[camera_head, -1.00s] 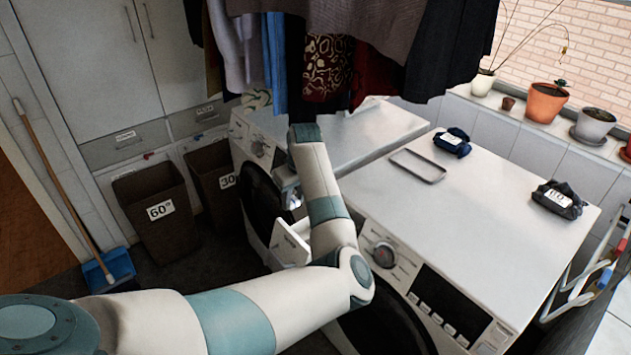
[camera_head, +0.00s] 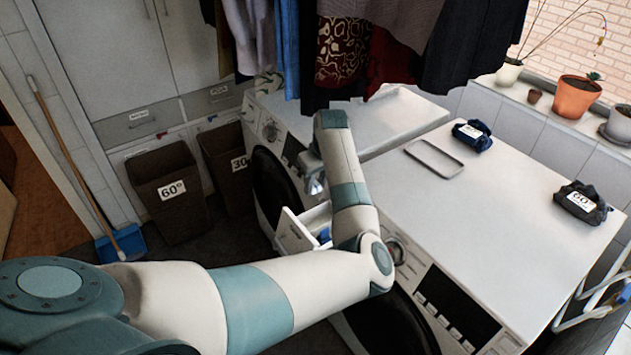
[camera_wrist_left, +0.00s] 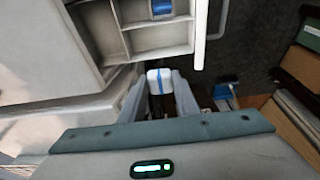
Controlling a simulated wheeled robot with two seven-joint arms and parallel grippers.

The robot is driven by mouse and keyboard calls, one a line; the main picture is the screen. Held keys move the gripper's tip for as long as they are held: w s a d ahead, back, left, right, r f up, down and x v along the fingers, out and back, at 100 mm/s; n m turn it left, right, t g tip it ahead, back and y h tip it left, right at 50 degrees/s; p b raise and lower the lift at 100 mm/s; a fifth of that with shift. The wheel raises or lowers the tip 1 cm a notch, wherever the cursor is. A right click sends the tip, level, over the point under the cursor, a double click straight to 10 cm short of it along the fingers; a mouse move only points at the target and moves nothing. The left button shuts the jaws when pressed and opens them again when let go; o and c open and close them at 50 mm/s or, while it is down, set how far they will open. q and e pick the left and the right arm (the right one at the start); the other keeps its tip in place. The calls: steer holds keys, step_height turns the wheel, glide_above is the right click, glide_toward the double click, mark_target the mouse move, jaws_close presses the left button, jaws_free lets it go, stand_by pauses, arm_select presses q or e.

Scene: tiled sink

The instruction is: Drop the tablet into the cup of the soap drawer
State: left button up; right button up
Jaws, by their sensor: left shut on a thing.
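The soap drawer (camera_head: 293,233) is pulled out from the front of the nearer washing machine. In the left wrist view the drawer (camera_wrist_left: 158,40) shows at the top, with pale walls and several compartments. A blue cup (camera_wrist_left: 162,8) is partly visible in one compartment; some blue also shows in the head view (camera_head: 325,236). My left gripper (camera_wrist_left: 159,88) is shut on the tablet (camera_wrist_left: 159,76), white with a blue stripe. In the head view the left gripper (camera_head: 314,184) is small, beyond the drawer, and the tablet cannot be made out. My right gripper is not in view.
The washer top (camera_head: 480,215) holds a shallow grey tray (camera_head: 434,158) and two dark labelled bundles. Clothes (camera_head: 345,50) hang above the second machine. Brown laundry bins (camera_head: 170,195) stand at the left. Floor between bins and drawer is open.

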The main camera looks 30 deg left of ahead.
arm_select(q)
steer(key=shift+f+b, duration=0.45)
steer(key=shift+f, duration=2.15)
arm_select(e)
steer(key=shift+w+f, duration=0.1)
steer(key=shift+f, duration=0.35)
arm_select(q)
steer(key=o, duration=1.1)
steer(key=shift+r, duration=0.1)
steer(key=b+v, duration=0.6)
steer(key=v, duration=1.1)
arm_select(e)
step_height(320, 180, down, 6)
